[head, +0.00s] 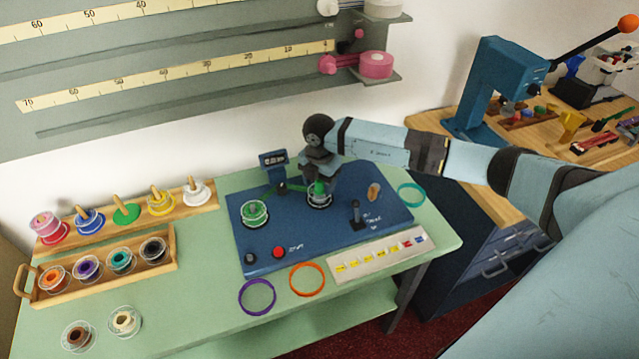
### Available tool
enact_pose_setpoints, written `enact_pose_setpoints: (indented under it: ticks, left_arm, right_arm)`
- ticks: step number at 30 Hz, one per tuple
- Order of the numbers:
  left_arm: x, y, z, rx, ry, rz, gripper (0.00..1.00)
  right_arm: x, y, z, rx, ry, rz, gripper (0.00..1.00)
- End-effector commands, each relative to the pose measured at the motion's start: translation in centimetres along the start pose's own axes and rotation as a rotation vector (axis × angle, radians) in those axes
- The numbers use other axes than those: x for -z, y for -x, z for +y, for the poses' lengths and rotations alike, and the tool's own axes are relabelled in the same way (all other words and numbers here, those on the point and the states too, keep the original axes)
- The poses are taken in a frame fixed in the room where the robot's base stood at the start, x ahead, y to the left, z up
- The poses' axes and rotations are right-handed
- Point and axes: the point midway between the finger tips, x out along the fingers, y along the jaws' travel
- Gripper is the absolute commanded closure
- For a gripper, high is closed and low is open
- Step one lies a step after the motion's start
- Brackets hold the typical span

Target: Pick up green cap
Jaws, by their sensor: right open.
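A small green cap (319,189) stands upright on top of a spool-like base on the blue board (340,240). My right gripper (319,182) points down right over it, with its open fingers around or just beside the cap; I cannot tell if they touch it. The gripper partly hides the cap. A green spool (254,213) sits on the left part of the same board, apart from the gripper. My left gripper is not in view.
A small dark display (272,160) stands behind the board, close to my gripper. A black lever (356,213) and a red button (279,252) are on the board. Purple (257,297) and orange (307,280) rings lie in front. A wooden tray (105,286) of spools is at left.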

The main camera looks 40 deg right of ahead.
Motion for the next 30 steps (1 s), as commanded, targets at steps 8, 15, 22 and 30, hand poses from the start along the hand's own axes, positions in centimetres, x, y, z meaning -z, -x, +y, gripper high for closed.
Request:
enact_pose_setpoints:
  ticks: [8, 15, 22, 30]
  left_arm:
    - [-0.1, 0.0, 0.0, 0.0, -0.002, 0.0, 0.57]
    - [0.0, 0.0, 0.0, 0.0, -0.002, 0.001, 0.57]
    - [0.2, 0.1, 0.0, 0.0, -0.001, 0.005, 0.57]
    - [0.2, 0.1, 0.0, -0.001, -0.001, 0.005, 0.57]
  right_arm:
    - [0.0, -0.8, 0.0, -0.002, 0.001, -0.001, 0.43]
    - [0.0, -0.7, 0.0, -0.002, 0.001, 0.0, 0.96]
    - [0.0, -0.7, 0.0, -0.001, 0.001, 0.0, 0.96]
    - [-0.1, 0.7, 0.0, -0.002, 0.0, -0.001, 0.96]
